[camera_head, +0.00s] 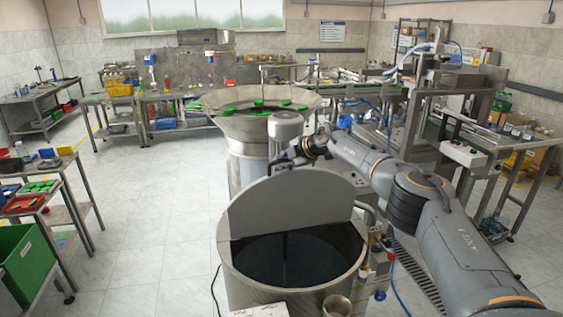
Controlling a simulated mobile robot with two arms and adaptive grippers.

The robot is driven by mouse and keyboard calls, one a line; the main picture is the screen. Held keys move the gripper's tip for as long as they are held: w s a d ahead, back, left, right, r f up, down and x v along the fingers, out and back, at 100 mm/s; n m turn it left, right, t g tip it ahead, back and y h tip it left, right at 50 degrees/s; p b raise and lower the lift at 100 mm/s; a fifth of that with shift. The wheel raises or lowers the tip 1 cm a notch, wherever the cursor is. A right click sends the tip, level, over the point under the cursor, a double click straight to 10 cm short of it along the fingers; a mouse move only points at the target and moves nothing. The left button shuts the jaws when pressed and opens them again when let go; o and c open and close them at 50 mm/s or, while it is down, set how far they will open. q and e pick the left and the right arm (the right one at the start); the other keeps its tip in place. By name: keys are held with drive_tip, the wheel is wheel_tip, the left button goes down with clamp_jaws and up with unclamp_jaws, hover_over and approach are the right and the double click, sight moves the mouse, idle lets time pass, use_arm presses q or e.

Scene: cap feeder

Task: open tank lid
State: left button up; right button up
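The round metal tank (240,283) stands at the bottom middle, with a dark interior showing through its open top. Its grey lid (290,203) is raised and stands nearly upright across the tank's top. My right arm comes in from the right, and its gripper (288,157) is at the lid's upper edge, in front of a grey cylinder (286,125). The fingers are small and dark and partly hidden, so I cannot tell whether they touch the lid or how they are set. My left gripper is not in view.
A wide feeder bowl (222,103) with green caps stands behind the tank. A shelf with trays and a green crate (24,262) is at the left. Machine frames and a bench stand at the right. The tiled floor (150,225) left of the tank is clear.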

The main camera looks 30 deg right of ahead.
drive_tip(key=o, duration=0.3)
drive_tip(key=shift+a+f, duration=0.1)
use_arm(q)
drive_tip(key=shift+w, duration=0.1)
use_arm(e)
drive_tip(key=shift+o, duration=0.2)
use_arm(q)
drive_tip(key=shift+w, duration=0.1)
use_arm(e)
drive_tip(key=shift+s+d+r, duration=0.25)
drive_tip(key=shift+s+r, duration=0.15)
drive_tip(key=shift+r, duration=0.1)
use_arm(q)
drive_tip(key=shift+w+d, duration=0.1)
use_arm(e)
drive_tip(key=v, duration=1)
drive_tip(key=shift+s+r, duration=0.2)
drive_tip(key=shift+s, duration=0.15)
drive_tip(key=shift+a, duration=0.1)
